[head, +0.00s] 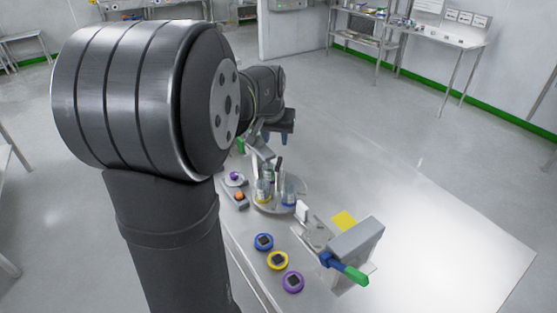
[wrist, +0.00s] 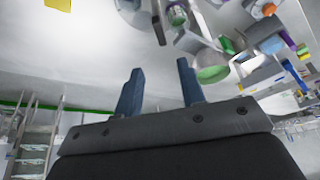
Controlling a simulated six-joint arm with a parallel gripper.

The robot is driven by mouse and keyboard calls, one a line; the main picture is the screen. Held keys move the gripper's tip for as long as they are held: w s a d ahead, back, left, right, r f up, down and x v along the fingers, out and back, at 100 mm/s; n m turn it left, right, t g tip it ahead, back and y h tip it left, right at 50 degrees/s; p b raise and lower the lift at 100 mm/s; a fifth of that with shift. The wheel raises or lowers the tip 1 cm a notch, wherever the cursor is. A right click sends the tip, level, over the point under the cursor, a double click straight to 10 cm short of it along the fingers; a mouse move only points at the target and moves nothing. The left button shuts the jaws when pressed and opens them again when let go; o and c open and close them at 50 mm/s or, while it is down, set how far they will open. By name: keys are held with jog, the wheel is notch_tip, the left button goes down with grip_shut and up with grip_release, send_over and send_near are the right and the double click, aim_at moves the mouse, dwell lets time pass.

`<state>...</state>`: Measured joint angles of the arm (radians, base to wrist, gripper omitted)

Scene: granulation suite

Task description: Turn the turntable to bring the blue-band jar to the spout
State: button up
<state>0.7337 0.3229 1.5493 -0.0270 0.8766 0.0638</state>
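The round grey turntable (head: 278,208) stands on the bench in the head view and carries several clear jars. The blue-band jar (head: 289,196) stands on its right side. A yellow-band jar (head: 262,196) stands on its left side. A further jar behind them is partly hidden. A grey part (head: 259,147) slants down over the back of the turntable; I cannot tell if it is the spout. My gripper (head: 277,139) is above and behind the turntable, apart from the jars. In the wrist view my gripper (wrist: 159,70) has its two blue fingers apart, with nothing between them.
A machine with a blue and green handle (head: 345,268) stands right of the turntable, beside a yellow square (head: 344,221). Blue (head: 264,242), yellow (head: 277,260) and purple (head: 293,282) round pieces lie in front. An orange ball (head: 239,196) and purple ball (head: 234,176) sit at left.

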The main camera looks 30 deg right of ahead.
aim_at(279, 162)
jog(key=x, duration=1.3)
grip_shut()
